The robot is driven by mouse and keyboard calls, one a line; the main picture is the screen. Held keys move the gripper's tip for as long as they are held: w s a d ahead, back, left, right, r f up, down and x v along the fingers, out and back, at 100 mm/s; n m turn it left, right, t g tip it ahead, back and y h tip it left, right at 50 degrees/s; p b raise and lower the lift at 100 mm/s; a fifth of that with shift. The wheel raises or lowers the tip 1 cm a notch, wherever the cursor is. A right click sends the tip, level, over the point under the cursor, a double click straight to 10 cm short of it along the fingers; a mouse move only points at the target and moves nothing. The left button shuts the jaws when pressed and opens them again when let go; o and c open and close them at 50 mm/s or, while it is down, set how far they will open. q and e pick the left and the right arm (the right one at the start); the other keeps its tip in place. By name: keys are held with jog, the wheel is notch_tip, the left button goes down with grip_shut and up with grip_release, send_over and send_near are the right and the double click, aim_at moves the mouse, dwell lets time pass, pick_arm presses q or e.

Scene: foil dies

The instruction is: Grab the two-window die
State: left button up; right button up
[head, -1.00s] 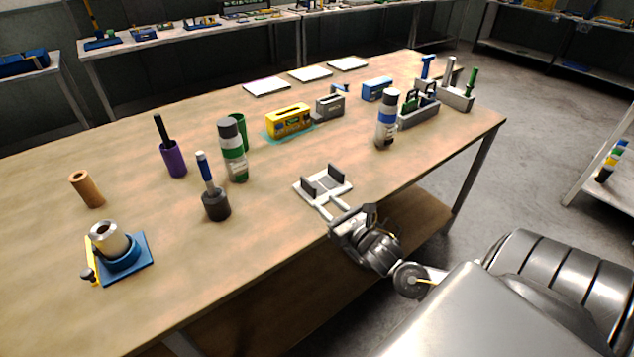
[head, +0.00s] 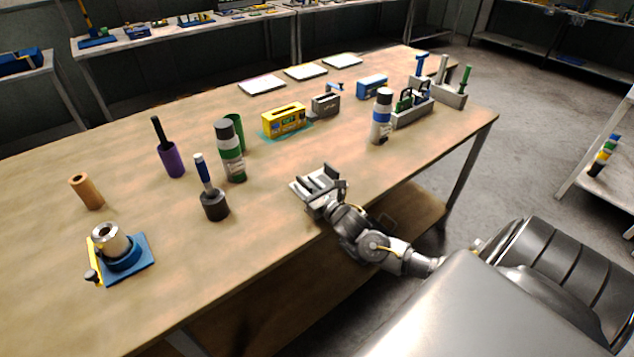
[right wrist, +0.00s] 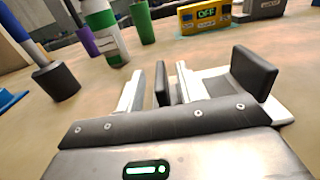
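A white flat piece with two dark upright slabs (head: 328,171) lies near the table's front edge. It looks like the die, but I cannot make out windows in it. It also shows in the right wrist view, where one dark slab (right wrist: 255,76) stands at right. My right gripper (head: 318,186) is at this piece; in the right wrist view its two pale fingers (right wrist: 160,88) stand on either side of the other slab, with narrow gaps, so it looks open. My left gripper is not in view.
A black-based brush (head: 213,203) and a green-banded bottle (head: 230,150) stand to the left, a blue-banded bottle (head: 381,117) to the right. The table around the gripper is clear.

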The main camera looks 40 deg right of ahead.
jog(key=shift+w, duration=0.25)
grip_shut()
jog(key=shift+r, duration=0.1)
jog(key=shift+r, duration=0.4)
notch_tip(320, 180, up, 2)
jog(key=shift+r, duration=0.25)
jog(key=s+d+r+b, duration=0.1)
jog(key=s+d+r, duration=0.2)
jog(key=s+r, duration=0.2)
jog(key=s+d+r+b, duration=0.1)
jog(key=s+d+r, duration=0.2)
jog(key=s, duration=0.4)
jog(key=shift+s+d+r+b, duration=0.3)
jog(key=shift+r+b, duration=0.1)
jog(key=shift+r, duration=0.45)
